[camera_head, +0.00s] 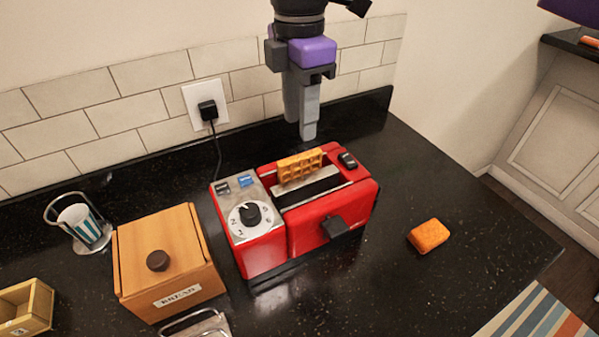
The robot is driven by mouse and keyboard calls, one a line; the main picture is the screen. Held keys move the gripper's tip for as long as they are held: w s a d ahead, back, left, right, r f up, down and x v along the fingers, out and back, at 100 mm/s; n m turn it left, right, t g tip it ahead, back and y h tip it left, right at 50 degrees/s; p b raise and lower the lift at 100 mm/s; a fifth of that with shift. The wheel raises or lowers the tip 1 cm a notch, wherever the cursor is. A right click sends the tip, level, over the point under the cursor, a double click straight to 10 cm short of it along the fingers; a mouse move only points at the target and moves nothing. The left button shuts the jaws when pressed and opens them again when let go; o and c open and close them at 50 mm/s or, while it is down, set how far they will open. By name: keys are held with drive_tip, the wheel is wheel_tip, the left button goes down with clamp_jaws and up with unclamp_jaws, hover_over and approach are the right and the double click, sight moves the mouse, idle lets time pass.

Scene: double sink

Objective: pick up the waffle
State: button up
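A golden-brown waffle (300,165) stands upright in the rear slot of the red toaster (361,206), with its upper part showing above the slot. Its lower part is hidden inside the toaster. My gripper (303,128) points down from the top of the view, above and behind the waffle in the picture, apart from it. Its grey fingers overlap in this view, so whether they are open is unclear. No object shows between the fingers.
A wooden bread box (160,247) stands left of the toaster. A cup in a wire holder (80,222) is farther left. An orange-brown block-like item (428,236) lies on the dark counter at right. A plug and cord (208,111) hang behind the toaster.

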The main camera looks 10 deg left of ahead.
sight(300, 156)
wheel_tip(300, 156, down, 7)
drive_tip(key=shift+s+f+p, duration=0.1)
drive_tip(key=shift+f+p, duration=0.1)
drive_tip(key=shift+p, duration=0.6)
clamp_jaws()
